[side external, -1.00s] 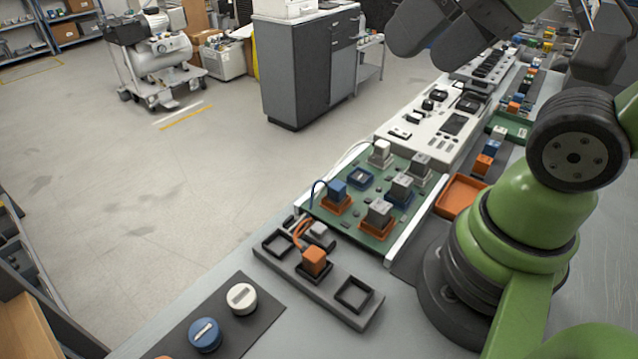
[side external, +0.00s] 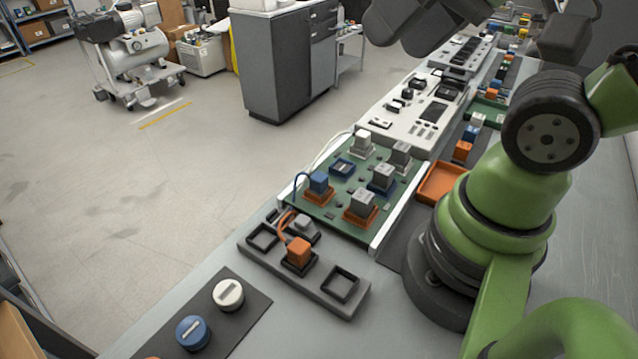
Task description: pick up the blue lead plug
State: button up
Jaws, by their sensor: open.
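The blue lead plug (side external: 319,182) is a small blue block with a thin blue cable arching off its left side. It sits in an orange socket (side external: 320,197) near the left edge of the green board (side external: 335,216). My gripper (side external: 500,32) shows only in part as dark grey pieces cut off by the top edge. Its jaws are open, and it appears apart from the plug, up and to the right of it in the picture. No wrist view shows what lies between the jaws.
Grey blocks (side external: 362,203) and a white block (side external: 363,142) stand on the green board. An orange plug (side external: 298,251) with a cable sits on the dark grey strip (side external: 325,288) in front. An orange tray (side external: 441,183) lies right of the board. Blue (side external: 193,333) and white (side external: 228,294) knobs are at front left.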

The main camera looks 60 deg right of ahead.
jog(key=shift+w, duration=0.1)
jog(key=n+g+h, duration=0.2)
jog(key=n+g, duration=0.2)
jog(key=g, duration=0.3)
send_over(319, 176)
notch_tip(319, 176, down, 22)
jog(key=shift+r, duration=0.15)
jog(key=shift+f, duration=2.9)
jog(key=shift+c, duration=0.4)
jog(key=c, duration=0.9)
